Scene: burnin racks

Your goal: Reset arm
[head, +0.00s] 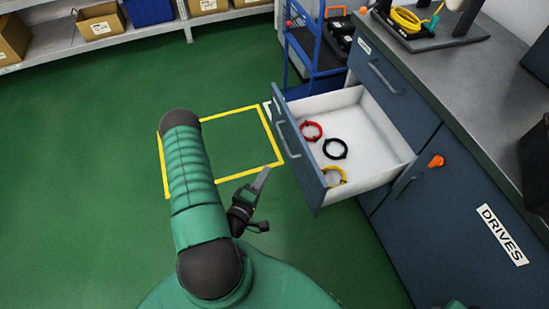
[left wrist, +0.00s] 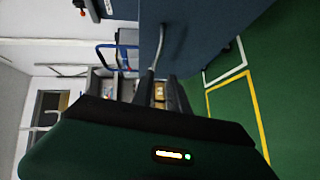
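My left arm (head: 190,185) comes in at the lower middle of the head view. Its gripper (head: 262,174) is in front of the open drawer (head: 370,155), left of the drawer's front panel and apart from its handle (head: 286,140). In the left wrist view the fingers (left wrist: 160,88) stand apart with a gap between them and nothing held. A grey handle (left wrist: 156,48) on a blue panel (left wrist: 205,40) shows just beyond the fingers. My right gripper is not in view.
The drawer holds a red ring (head: 311,131), a black ring (head: 335,149) and a yellow ring (head: 334,177) of cable. Its cabinet (head: 440,235) carries a grey worktop (head: 470,80). A blue cart (head: 315,60) stands behind. Green floor (head: 80,180) is clear at left.

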